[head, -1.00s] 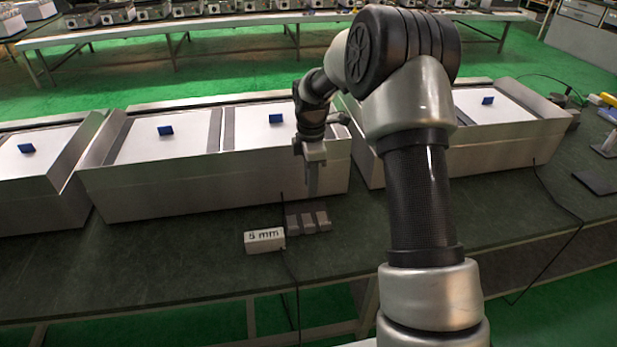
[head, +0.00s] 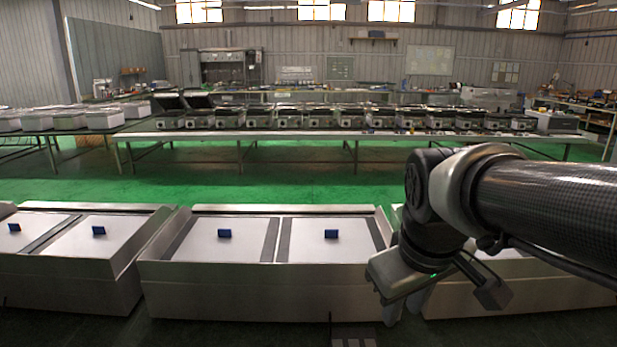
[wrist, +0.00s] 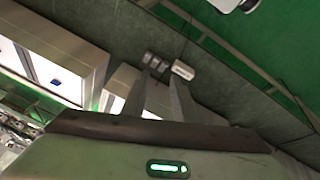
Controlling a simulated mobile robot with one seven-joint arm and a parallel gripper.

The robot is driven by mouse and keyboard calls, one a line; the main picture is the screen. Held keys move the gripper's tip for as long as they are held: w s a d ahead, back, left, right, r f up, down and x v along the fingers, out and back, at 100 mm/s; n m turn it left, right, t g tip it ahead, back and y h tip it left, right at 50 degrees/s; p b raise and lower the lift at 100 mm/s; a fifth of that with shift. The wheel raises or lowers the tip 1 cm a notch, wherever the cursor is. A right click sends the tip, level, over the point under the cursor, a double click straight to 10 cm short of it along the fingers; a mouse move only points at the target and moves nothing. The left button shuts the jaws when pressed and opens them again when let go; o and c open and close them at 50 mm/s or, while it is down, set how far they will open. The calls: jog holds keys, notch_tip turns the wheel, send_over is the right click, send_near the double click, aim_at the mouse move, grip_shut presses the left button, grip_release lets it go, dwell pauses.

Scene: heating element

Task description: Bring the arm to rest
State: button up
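My gripper (head: 405,312) hangs in front of the metal boxes at the right of the head view, its fingers pointing down. In the wrist view my gripper (wrist: 160,78) shows two fingers apart with nothing between them. My arm reaches in from the right edge of the head view, its carbon-patterned link roughly level. Nothing appears to be held.
Metal boxes with white panels (head: 205,248) and blue tabs (head: 331,234) stand in a row behind and beside my gripper. Grey blocks (wrist: 155,62) and a white label block (wrist: 183,71) lie on the dark bench. A long table (head: 300,137) stands beyond green floor.

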jog(key=s+m+t+p, duration=0.1)
jog(key=s+m+t, duration=0.1)
jog(key=s+m, duration=0.45)
notch_tip(320, 180, up, 18)
jog(key=s+n+p, duration=0.1)
jog(key=n+p, duration=0.1)
jog(key=p, duration=1.5)
jog(key=shift+s+a+g+y+p, duration=0.15)
jog(key=shift+g+y+p, duration=0.15)
